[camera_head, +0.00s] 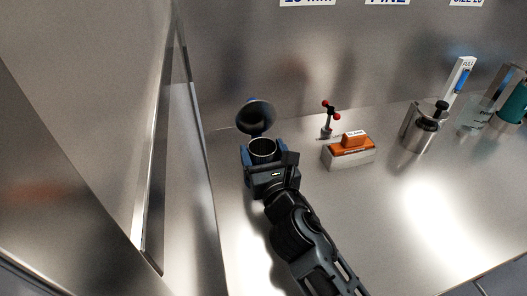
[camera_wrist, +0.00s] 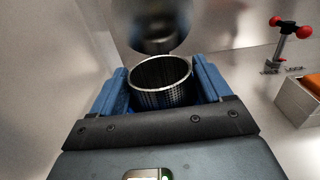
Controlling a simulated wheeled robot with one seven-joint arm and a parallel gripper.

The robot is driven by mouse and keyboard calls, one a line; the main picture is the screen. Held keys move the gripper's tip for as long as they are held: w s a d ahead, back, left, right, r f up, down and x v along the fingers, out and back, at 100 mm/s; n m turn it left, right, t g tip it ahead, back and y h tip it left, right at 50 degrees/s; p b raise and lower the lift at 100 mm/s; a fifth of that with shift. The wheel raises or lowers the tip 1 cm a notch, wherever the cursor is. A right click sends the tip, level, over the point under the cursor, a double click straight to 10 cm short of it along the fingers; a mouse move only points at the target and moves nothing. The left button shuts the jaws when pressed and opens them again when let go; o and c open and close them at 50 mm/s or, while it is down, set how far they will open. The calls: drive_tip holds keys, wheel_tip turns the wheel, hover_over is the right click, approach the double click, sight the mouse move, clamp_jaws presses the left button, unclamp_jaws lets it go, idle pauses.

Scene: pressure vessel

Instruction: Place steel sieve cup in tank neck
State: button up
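The steel sieve cup (camera_wrist: 162,95) is a round, perforated metal cup with an open top, upright between the blue fingers of my gripper (camera_wrist: 163,88). Both fingers appear to touch its sides. In the head view the cup (camera_head: 262,148) shows as a bright rim inside my gripper (camera_head: 262,154). A round, dark, shiny lid (camera_head: 257,117) stands raised just behind the cup; it also shows at the top of the wrist view (camera_wrist: 158,25). The tank neck is hidden behind or below my gripper and the cup, so I cannot tell whether the cup sits in it.
Right of my gripper are a red-knobbed valve (camera_head: 327,117) and a grey holder with an orange block (camera_head: 351,145). Farther right stand a steel canister (camera_head: 416,133) and a white and blue gauge (camera_head: 461,76). Steel walls rise at the left and back. The front right counter is clear.

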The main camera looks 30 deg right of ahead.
drive_tip(key=shift+o, duration=1.3)
drive_tip(key=shift+r, duration=0.1)
drive_tip(key=s, duration=0.3)
drive_tip(key=s+a+b, duration=0.1)
drive_tip(key=s, duration=0.3)
drive_tip(key=s+a, duration=0.1)
drive_tip(key=s, duration=0.2)
drive_tip(key=shift+s+b, duration=0.2)
drive_tip(key=shift+b, duration=0.15)
drive_tip(key=shift+s+a, duration=0.15)
drive_tip(key=shift+s, duration=0.6)
